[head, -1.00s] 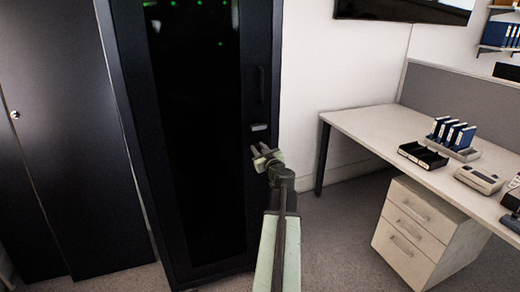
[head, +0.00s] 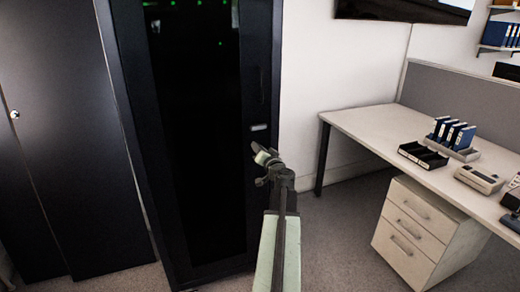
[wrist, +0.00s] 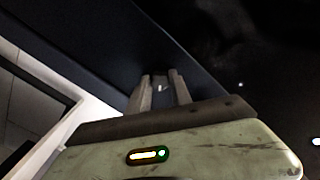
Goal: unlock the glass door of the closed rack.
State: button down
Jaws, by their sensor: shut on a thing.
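The closed rack (head: 125,100) stands upright left of centre in the head view, with a dark glass door (head: 195,160) that is shut. A slim dark handle (head: 262,86) runs down the door's right side. A small pale lock plate (head: 258,127) sits below it. My gripper (head: 256,148) is just below and in front of the plate, apart from it in the picture. In the wrist view, its two fingers (wrist: 162,88) point at a dark surface and are shut on a small pale thing (wrist: 161,87) between their tips. Too little of it shows to name it.
Dark cabinet doors (head: 65,150) stand left of the rack. On the right are a white desk (head: 365,122) with folders (head: 453,133), a black tray (head: 422,155) and a device (head: 484,179), and a drawer unit (head: 415,232) under it. Carpet is clear between.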

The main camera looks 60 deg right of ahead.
jog(key=shift+s+m, duration=0.15)
jog(key=shift+m, duration=3.55)
jog(key=c, duration=1.2)
grip_release()
jog(key=shift+o, duration=0.2)
jog(key=v, duration=0.7)
jog(key=shift+s+a, duration=0.25)
